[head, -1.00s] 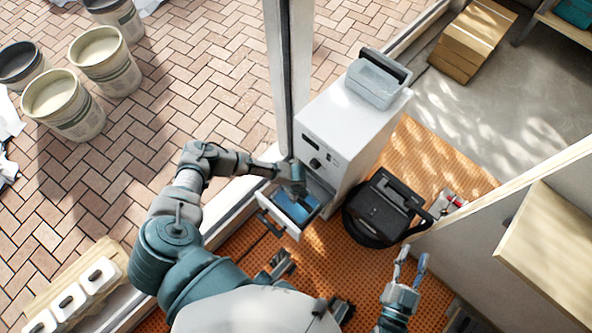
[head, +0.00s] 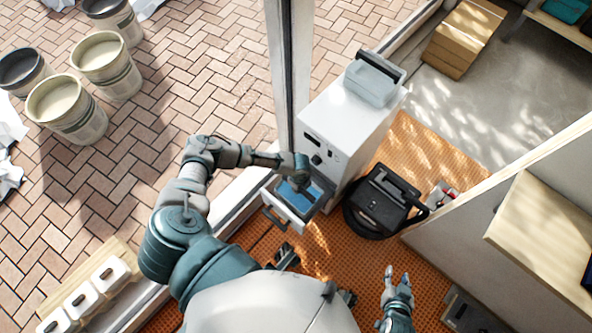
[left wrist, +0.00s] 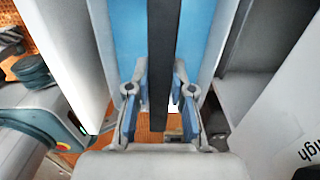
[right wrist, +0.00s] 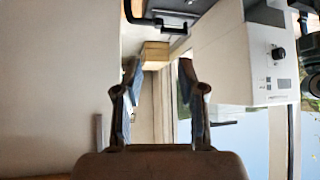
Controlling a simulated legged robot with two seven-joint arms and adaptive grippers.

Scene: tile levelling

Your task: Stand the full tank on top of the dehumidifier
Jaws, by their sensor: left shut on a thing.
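The white dehumidifier (head: 345,135) stands upright on the orange mat, beside the post. A pale tank with blue water (head: 296,197) is in front of its lower part; I cannot tell whether it is fully clear of the housing. My left gripper (head: 297,183) is over the tank. In the left wrist view its fingers (left wrist: 158,85) are shut on the tank's dark handle bar (left wrist: 161,50), with blue water (left wrist: 120,40) beyond. A grey box-like part with a dark handle (head: 370,83) sits on the dehumidifier's top. My right gripper (head: 397,273) is open and empty, low at the right.
A black case-like machine (head: 382,205) stands right of the dehumidifier, with a small red item (head: 441,195) beside it. A wooden worktop (head: 545,240) is at the right. Cardboard boxes (head: 462,40) lie behind. Several buckets (head: 68,108) stand on the brick paving (head: 190,70).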

